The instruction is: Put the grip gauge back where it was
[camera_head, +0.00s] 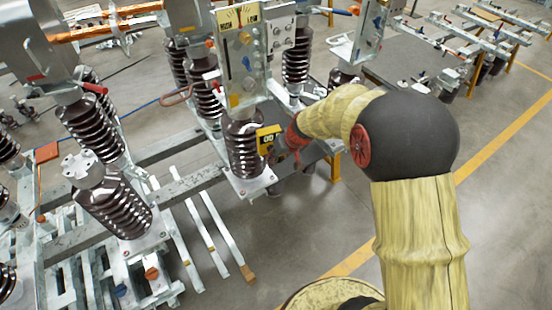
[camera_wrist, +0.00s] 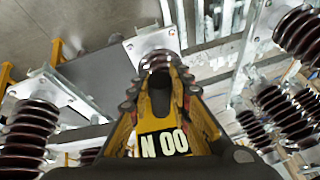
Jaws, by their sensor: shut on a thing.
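The grip gauge (camera_head: 268,139) is a small yellow block with a dark face. It is at the end of my arm, in front of a brown ribbed insulator (camera_head: 243,150). I cannot tell whether the gauge touches the insulator. The place it came from cannot be told from these frames.
A metal panel (camera_head: 240,60) with a yellow scale stands above the insulator. More insulators (camera_head: 110,205) on steel frames crowd the left. Loose steel bars (camera_head: 205,235) lie below. Open floor (camera_head: 300,225) lies to the front, with a yellow line (camera_head: 505,140) at the right.

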